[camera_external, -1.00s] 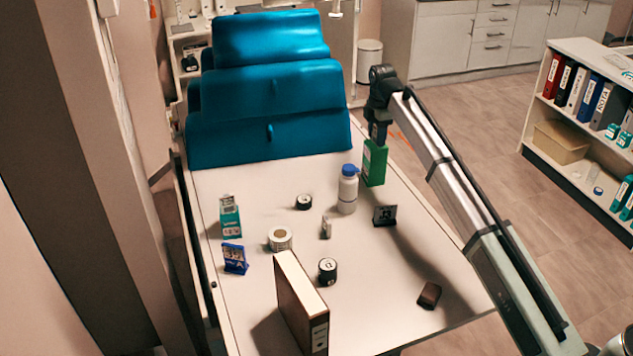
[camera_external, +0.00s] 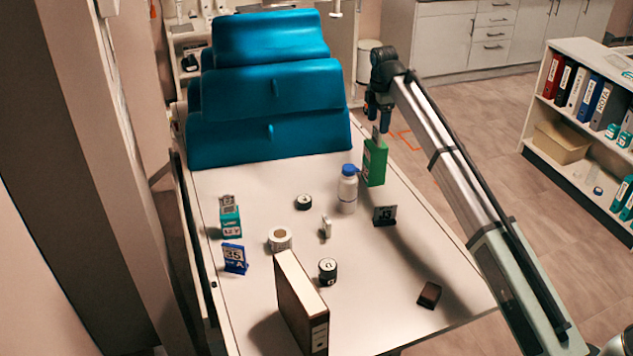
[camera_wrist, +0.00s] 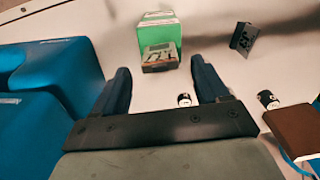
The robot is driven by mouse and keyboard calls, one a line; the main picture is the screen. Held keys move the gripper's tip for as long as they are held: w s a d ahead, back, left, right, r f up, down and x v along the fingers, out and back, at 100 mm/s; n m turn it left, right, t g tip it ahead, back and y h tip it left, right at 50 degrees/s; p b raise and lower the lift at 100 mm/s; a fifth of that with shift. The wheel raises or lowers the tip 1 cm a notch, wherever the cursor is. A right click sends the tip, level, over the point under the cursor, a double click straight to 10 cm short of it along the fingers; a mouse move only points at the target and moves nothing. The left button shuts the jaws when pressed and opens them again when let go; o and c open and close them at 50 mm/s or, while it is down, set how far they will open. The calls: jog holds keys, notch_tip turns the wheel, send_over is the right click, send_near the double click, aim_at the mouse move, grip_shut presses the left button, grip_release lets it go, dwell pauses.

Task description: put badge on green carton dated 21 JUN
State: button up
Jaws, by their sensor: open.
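The green carton (camera_external: 374,166) stands upright near the right edge of the white table top, beside a white bottle with a blue cap (camera_external: 348,190). A small grey badge-like card (camera_external: 376,134) stands at the top of the green carton, touching it as far as I can tell. In the wrist view, the card (camera_wrist: 160,56) shows dark marks in front of the green carton (camera_wrist: 160,32). I cannot read a date on the carton. My gripper (camera_external: 380,122) is open and empty above the carton. In the wrist view, the gripper's fingers (camera_wrist: 160,68) are spread on either side of the card.
A teal carton (camera_external: 231,222) with a card on top and a blue "35" sign (camera_external: 234,258) stand at left. A dark sign (camera_external: 384,215), tape roll (camera_external: 280,239), small cans and a large binder (camera_external: 301,305) stand on the table. Blue cushions (camera_external: 267,120) fill the back.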

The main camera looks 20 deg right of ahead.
aim_at(378, 127)
notch_tip(378, 127, up, 7)
jog(key=shift+f, duration=0.15)
